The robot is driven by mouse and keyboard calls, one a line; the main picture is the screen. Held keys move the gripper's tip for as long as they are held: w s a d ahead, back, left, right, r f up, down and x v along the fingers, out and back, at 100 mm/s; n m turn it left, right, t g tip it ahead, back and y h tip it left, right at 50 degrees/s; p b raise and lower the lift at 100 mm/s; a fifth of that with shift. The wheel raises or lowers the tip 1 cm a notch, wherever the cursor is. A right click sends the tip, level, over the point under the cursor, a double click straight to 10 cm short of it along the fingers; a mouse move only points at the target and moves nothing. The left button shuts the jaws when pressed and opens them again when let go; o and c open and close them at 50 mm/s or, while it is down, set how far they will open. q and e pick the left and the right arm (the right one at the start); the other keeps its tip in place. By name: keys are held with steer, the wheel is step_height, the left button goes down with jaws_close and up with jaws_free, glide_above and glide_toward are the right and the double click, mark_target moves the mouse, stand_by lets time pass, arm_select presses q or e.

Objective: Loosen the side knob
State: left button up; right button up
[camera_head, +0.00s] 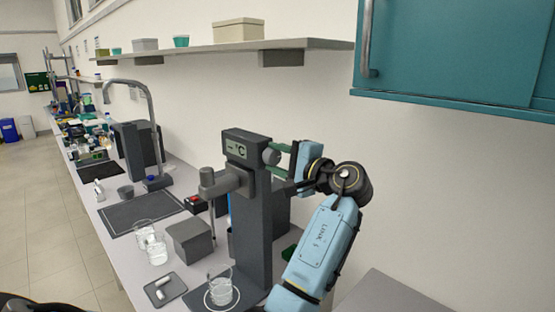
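The rig is a dark grey upright column (259,225) with a display reading "°C" on its head. The side knob (271,157) is a round grey knob on the right side of that head. The fingers are spread, and a gap shows under the knob. I cannot tell whether the upper finger touches it.
A glass beaker (221,291) stands at the column's foot. A grey box (191,241), two more beakers and a small tray (164,290) are to its left. A tap (153,130) rises behind. A shelf (220,47) and a teal cabinet (455,50) hang above.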

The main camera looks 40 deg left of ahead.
arm_select(q)
steer(key=o, duration=0.4)
steer(key=d+b, duration=0.1)
steer(key=d, duration=0.3)
steer(key=d+b, duration=0.1)
steer(key=d, duration=0.4)
steer(key=s+d+b, duration=0.1)
steer(key=d, duration=0.3)
steer(key=shift+s+d, duration=0.1)
steer(key=shift+d, duration=0.1)
